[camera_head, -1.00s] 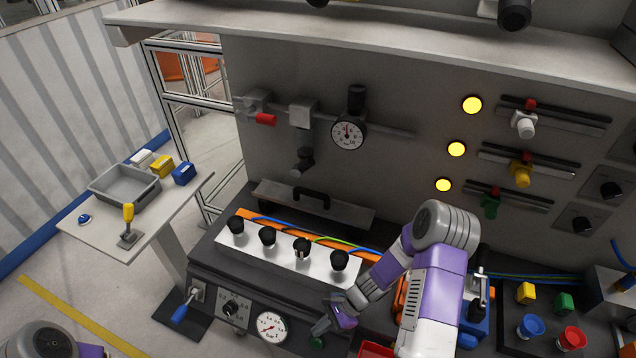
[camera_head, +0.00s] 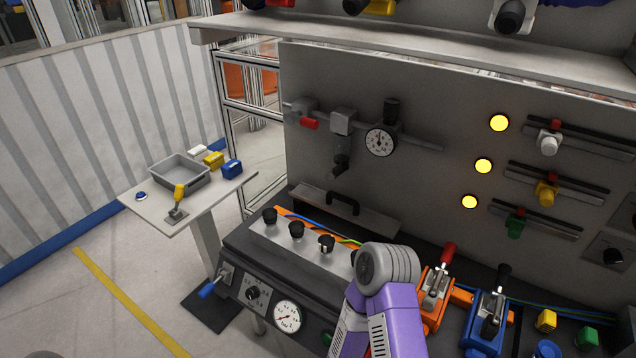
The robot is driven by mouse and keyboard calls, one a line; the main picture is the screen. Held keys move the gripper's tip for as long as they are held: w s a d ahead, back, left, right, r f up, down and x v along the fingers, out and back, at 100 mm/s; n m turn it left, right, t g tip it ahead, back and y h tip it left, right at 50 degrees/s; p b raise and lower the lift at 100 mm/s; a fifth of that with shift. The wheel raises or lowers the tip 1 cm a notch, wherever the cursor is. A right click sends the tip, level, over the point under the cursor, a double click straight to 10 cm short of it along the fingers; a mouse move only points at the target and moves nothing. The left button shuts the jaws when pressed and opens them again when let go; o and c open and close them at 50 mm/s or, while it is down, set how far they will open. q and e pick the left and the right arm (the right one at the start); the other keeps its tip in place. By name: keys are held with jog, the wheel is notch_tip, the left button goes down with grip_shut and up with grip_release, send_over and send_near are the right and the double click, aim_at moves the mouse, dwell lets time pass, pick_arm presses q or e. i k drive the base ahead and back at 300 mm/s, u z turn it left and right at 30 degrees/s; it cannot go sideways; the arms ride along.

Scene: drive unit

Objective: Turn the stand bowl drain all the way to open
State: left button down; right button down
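No part is labelled as the stand bowl drain, and I cannot tell for certain which it is. On the upright panel, a grey block (camera_head: 342,121) on the pipe has a dark bowl-like part (camera_head: 340,160) hanging below it. A small green part (camera_head: 326,338) shows low on the bench front, partly cut off by my arm. A yellow-handled lever (camera_head: 178,196) stands upright on the side table. My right arm rises at the bottom centre, its gripper hidden behind it or below the frame. My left gripper is not in view.
A red-handled valve (camera_head: 308,123) and gauge (camera_head: 380,141) sit on the pipe. The bench has black knobs (camera_head: 297,230), a blue lever (camera_head: 208,289), a lower gauge (camera_head: 287,316), and red-handled (camera_head: 449,254) and blue (camera_head: 487,322) clamps. The side table (camera_head: 140,203) holds a grey bin (camera_head: 178,172).

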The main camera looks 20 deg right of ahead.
aim_at(334, 172)
jog(key=u, duration=0.65)
jog(key=i, duration=0.45)
jog(key=z, duration=1.55)
